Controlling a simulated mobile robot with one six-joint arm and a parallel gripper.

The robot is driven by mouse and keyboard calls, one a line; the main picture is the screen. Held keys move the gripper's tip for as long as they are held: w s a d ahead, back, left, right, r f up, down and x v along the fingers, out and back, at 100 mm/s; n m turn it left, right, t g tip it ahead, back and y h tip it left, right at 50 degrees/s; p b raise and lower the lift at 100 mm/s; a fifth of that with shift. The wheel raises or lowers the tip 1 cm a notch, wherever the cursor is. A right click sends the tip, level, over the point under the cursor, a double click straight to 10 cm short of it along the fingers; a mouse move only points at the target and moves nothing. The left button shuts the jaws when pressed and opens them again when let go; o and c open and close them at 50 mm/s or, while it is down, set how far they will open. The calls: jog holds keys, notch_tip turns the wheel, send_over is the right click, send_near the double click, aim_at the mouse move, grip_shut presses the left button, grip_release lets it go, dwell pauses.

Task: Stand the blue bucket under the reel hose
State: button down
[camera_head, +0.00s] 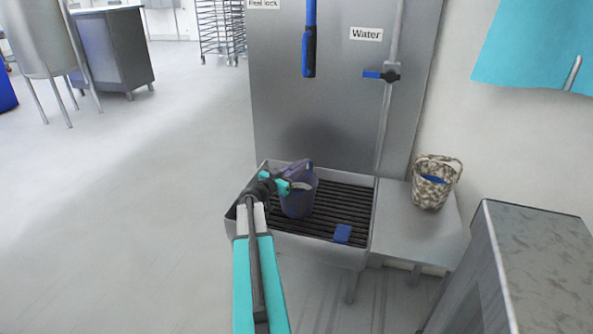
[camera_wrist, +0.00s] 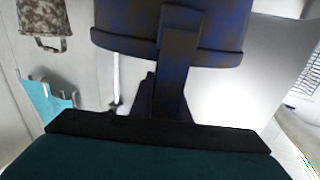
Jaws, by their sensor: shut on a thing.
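The blue bucket (camera_head: 299,203) is upright over the slatted grate of the low metal basin (camera_head: 322,250). I cannot tell whether its base touches the grate. My gripper (camera_head: 284,184) is shut on the bucket's upper left side, near its handle. In the wrist view the bucket (camera_wrist: 210,42) fills the top middle, in front of my gripper (camera_wrist: 165,105). The reel hose (camera_head: 309,42), with a blue and black end, hangs on the steel back panel above the basin, roughly in line over the bucket.
A blue flat piece (camera_head: 342,233) lies on the grate to the right. A mottled bucket (camera_head: 435,183) with blue inside stands on the side shelf (camera_head: 418,232). A water tap (camera_head: 385,75) is on the panel. A metal cabinet (camera_head: 535,260) stands front right.

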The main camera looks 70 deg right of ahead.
jog(key=shift+f, duration=0.25)
jog(key=shift+f+b, duration=0.15)
jog(key=shift+b, duration=0.2)
jog(key=c, duration=1.7)
grip_release()
jog(key=shift+r+p, duration=0.2)
jog(key=shift+p, duration=0.2)
jog(key=b+v, duration=0.2)
jog(key=v, duration=1)
